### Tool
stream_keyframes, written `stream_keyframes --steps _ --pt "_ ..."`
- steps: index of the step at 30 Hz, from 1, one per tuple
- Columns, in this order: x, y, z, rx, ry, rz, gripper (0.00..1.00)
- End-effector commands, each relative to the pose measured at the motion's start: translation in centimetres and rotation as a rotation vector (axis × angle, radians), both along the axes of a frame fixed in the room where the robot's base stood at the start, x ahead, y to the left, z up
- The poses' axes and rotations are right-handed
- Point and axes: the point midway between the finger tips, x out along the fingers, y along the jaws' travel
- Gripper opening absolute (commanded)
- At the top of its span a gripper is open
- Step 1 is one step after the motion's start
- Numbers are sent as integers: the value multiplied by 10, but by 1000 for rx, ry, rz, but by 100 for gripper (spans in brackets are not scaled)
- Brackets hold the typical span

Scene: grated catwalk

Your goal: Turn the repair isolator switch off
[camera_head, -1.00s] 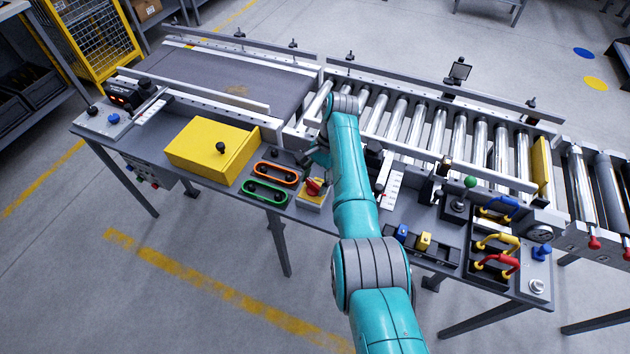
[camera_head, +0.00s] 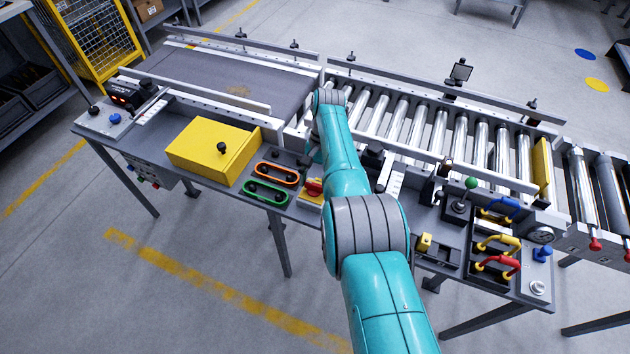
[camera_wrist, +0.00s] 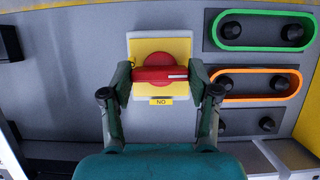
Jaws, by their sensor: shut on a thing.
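The repair isolator switch is a red rotary handle (camera_wrist: 158,74) on a round red base and a yellow plate (camera_wrist: 180,47). In the wrist view the handle lies level, with a white stripe at its right end. A small yellow label below reads "NO" in this view. My gripper (camera_wrist: 161,75) has one finger at each end of the handle and is shut on it. In the head view the red handle (camera_head: 313,187) shows just left of my arm, which hides part of the switch. My fingers are mostly hidden there.
Orange (camera_head: 277,174) and green (camera_head: 265,193) oblong surrounds with black knobs lie beside the switch. A yellow box (camera_head: 212,150) stands further left. A roller conveyor (camera_head: 430,125) runs behind. Yellow (camera_head: 498,244) and red (camera_head: 497,263) handles are at the right.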

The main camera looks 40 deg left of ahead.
Motion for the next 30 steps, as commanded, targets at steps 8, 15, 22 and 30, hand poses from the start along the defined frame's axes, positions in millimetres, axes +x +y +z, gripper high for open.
stream_keyframes --steps 8,15,22,30 --pt "0 0 -1 -1 0 0 26" --pt "0 0 -1 -1 0 0 85" --pt "0 0 0 0 0 0 85" --pt "0 0 -1 0 0 -12 85"
